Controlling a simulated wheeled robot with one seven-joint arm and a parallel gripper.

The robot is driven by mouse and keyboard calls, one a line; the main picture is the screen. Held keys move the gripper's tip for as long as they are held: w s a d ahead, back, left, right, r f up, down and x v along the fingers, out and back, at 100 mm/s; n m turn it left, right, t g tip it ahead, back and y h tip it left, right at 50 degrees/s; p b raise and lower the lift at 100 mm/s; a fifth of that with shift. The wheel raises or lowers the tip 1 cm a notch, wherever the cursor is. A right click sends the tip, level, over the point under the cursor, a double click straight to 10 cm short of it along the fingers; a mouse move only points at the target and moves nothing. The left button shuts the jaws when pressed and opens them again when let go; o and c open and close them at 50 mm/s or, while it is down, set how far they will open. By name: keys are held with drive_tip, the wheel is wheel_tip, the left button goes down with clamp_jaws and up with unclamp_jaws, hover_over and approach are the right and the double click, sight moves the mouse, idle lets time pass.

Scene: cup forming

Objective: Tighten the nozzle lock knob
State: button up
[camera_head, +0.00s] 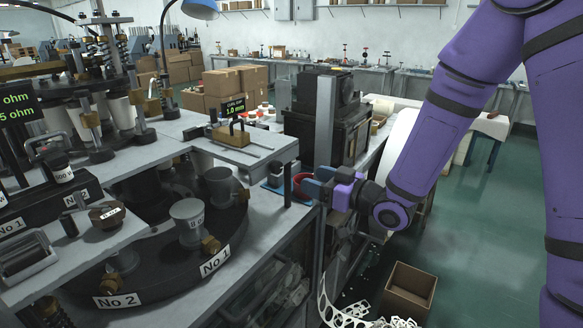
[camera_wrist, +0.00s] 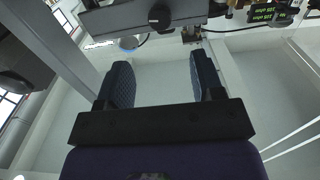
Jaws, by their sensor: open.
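My gripper (camera_head: 308,185) is open at the right edge of the machine, just below and right of a raised grey plate (camera_head: 262,150). In the wrist view my gripper (camera_wrist: 159,62) has two dark ridged fingers spread apart with nothing between them. A round black knob (camera_wrist: 159,16) sits on a grey bar (camera_wrist: 115,20) beyond the fingertips, apart from them. It may be the nozzle lock knob; I cannot tell for certain, nor how tight it is. I cannot make this knob out in the head view.
A turntable with metal cups (camera_head: 189,222) fills the left. A grey upright post (camera_head: 325,120) stands close behind my gripper. A red round container (camera_head: 303,182) is beside the fingers. An open cardboard box (camera_head: 408,290) is on the floor. Green floor is free at right.

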sight(280, 168)
drive_tip(key=x, duration=1)
drive_tip(key=shift+w+a, duration=0.2)
drive_tip(key=c, duration=0.9)
